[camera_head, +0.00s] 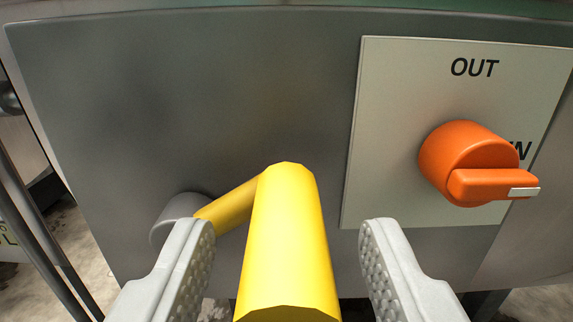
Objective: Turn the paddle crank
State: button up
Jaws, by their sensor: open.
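The yellow paddle crank (285,245) comes out from a grey hub (176,212) on the dark panel. Its thin arm runs from the hub up to the right, to a thick yellow handle that points towards the camera. My gripper (288,238) is open, with one grey finger on each side of the handle. A gap shows between the handle and each finger, wider on the right. The handle's near end reaches the bottom edge of the view.
An orange knob (470,165) sits on a pale plate (400,100) marked OUT and partly hidden IN, right of the crank. The grey panel (180,90) stands close behind the handle. Dark legs or pipes (40,225) stand at the left.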

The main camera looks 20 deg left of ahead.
jog(key=shift+x, duration=1.2)
jog(key=shift+c, duration=0.2)
grip_shut()
